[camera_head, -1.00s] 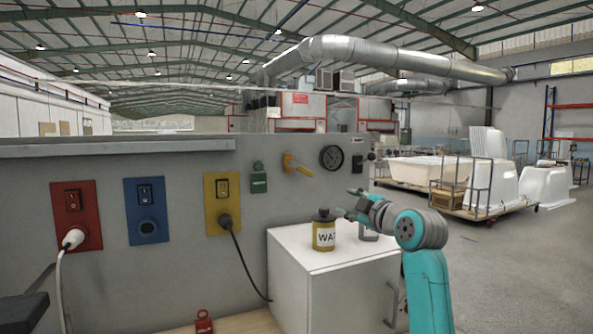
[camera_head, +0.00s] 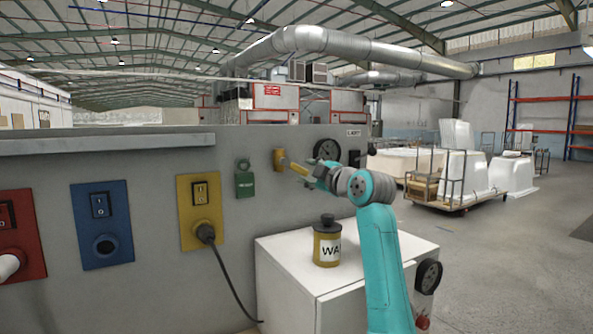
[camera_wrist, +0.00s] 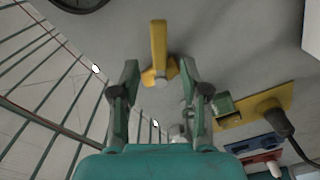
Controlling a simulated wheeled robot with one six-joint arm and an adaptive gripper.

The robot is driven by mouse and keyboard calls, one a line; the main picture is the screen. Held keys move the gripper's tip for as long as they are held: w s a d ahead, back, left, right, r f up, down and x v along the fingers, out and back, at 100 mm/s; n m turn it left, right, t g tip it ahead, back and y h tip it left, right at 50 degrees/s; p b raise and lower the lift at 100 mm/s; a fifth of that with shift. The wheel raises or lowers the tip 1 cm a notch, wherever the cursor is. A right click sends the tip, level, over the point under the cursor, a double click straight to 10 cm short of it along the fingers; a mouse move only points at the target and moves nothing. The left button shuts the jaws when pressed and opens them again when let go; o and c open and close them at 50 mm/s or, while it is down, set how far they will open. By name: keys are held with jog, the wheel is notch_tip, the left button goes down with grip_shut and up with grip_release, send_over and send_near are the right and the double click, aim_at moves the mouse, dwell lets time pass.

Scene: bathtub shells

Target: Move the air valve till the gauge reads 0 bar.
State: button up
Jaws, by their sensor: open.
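The yellow air valve (camera_head: 280,159) is on the grey wall panel, its lever slanting to the right and slightly down. The black round gauge (camera_head: 327,150) is right of it, partly behind my gripper; its reading is too small to tell. My gripper (camera_head: 311,170) is at the lever's free end, open. In the wrist view the yellow valve (camera_wrist: 158,48) lies ahead and between the open fingers of my gripper (camera_wrist: 160,72); I cannot tell whether they touch it. Only the gauge's edge (camera_wrist: 80,5) shows there, top left.
A green box (camera_head: 244,184) and a yellow socket plate (camera_head: 199,208) with a black plug are left of the valve. Below, a yellow bottle (camera_head: 327,243) stands on a white cabinet (camera_head: 283,252). A shelf (camera_head: 100,146) juts out upper left.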

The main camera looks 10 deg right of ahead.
aim_at(299, 169)
jog(key=shift+x, duration=3.2)
grip_shut()
